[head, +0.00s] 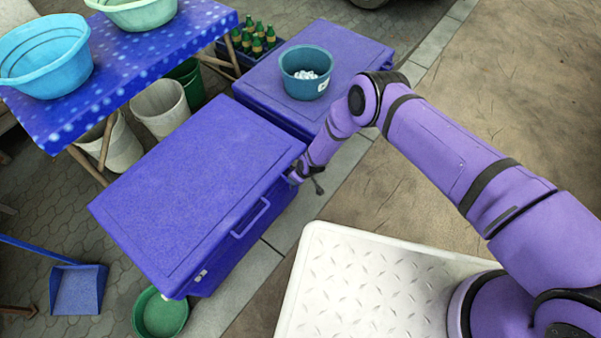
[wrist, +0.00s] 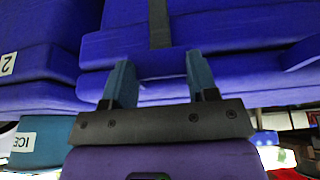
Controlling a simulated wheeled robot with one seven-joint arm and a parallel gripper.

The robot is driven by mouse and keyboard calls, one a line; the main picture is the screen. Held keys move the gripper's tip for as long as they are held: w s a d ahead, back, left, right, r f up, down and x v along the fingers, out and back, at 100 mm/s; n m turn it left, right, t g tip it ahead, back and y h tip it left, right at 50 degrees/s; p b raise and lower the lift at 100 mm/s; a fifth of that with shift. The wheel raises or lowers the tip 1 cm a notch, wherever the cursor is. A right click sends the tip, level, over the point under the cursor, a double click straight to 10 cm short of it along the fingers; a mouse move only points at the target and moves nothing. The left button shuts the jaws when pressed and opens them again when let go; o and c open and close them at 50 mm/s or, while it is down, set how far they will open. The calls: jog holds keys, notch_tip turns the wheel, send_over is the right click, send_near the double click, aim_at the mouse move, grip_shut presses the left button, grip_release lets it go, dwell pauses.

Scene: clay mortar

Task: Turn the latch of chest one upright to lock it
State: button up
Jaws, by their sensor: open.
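Chest one is the near blue chest (head: 200,180) with a closed lid, which I take to be the one in front of my gripper. Its blue front fills the upper middle of the wrist view (wrist: 240,65). My gripper (head: 292,178) is at the chest's right side, near the handle. In the wrist view my gripper (wrist: 160,62) is open, its two teal fingers apart and pointing at the chest. A dark grey vertical strip (wrist: 159,22) shows on the chest beyond the gap. I cannot tell whether it is the latch or how the latch is turned; the head view hides it.
A second blue chest (head: 345,48) carries a teal bucket (head: 304,88) with white contents; its label "2" (wrist: 8,64) shows in the wrist view. A blue-covered table (head: 130,65) with basins stands at the left. Open paving (head: 480,120) lies to the right.

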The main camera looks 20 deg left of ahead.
jog(key=shift+v, duration=2.45)
